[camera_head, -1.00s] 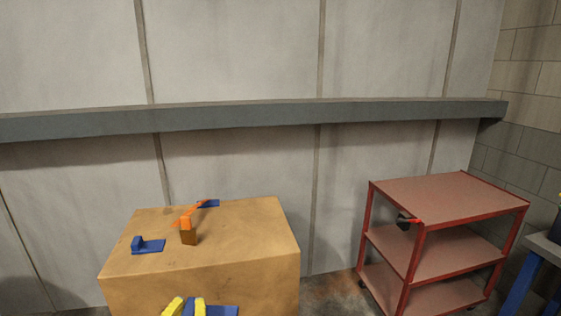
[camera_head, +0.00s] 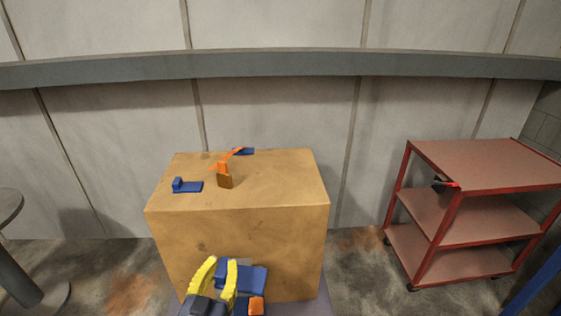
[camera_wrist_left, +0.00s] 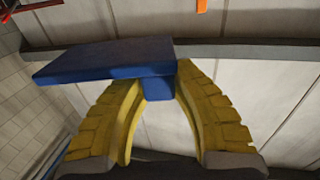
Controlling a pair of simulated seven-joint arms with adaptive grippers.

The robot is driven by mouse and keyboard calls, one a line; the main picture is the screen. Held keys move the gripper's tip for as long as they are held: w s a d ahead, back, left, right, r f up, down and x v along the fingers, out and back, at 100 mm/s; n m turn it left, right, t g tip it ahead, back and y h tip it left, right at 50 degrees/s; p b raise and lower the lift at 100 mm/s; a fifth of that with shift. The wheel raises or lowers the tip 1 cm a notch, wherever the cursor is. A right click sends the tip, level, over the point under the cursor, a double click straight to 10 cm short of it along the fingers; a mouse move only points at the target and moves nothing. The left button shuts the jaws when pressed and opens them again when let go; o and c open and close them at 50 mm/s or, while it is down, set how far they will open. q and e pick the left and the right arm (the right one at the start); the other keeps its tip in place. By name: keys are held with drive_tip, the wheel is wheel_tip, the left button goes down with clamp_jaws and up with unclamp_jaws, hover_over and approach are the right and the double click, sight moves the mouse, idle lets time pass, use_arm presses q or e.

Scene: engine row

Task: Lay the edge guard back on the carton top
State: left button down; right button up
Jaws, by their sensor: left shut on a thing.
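The carton (camera_head: 262,235) is a large tan box standing in front of the wall. My left gripper (camera_head: 222,262), with yellow fingers, is in front of the carton's near face, below its top in the picture. It is shut on a blue edge guard (camera_head: 253,279). In the left wrist view the fingers (camera_wrist_left: 158,76) pinch the guard's short rib, and its flat blue plate (camera_wrist_left: 105,62) reaches out to the left. Two similar blue pieces lie on the carton top, one at the left (camera_head: 188,186) and one at the back (camera_head: 244,152). My right gripper is not in view.
The carton top's right and front parts are clear. A red three-shelf cart (camera_head: 485,165) with a black-and-red item (camera_head: 444,185) stands right. A round grey table (camera_head: 8,205) is at left.

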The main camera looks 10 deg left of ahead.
use_arm(q)
drive_tip(key=w+r, duration=0.2)
drive_tip(key=r, duration=0.1)
drive_tip(key=w+r, duration=0.1)
drive_tip(key=r, duration=0.1)
drive_tip(key=shift+a, duration=0.1)
drive_tip(key=w+a+r+n+y, duration=0.15)
drive_tip(key=w+r, duration=0.25)
drive_tip(key=w, duration=0.4)
drive_tip(key=w+a+r, duration=0.3)
drive_tip(key=w+r, duration=0.2)
drive_tip(key=w, duration=0.2)
drive_tip(key=w+a+r+y, duration=0.1)
drive_tip(key=w+a+r, duration=0.25)
drive_tip(key=w, duration=0.45)
drive_tip(key=w+a, duration=0.3)
drive_tip(key=w, duration=0.5)
drive_tip(key=w+a+f+n+y, duration=0.1)
drive_tip(key=w+f, duration=0.2)
drive_tip(key=f, duration=0.3)
drive_tip(key=shift+a, duration=0.3)
drive_tip(key=shift+y, duration=0.25)
wheel_tip(320, 180, down, 20)
drive_tip(key=shift+r, duration=0.25)
drive_tip(key=shift+f, duration=0.1)
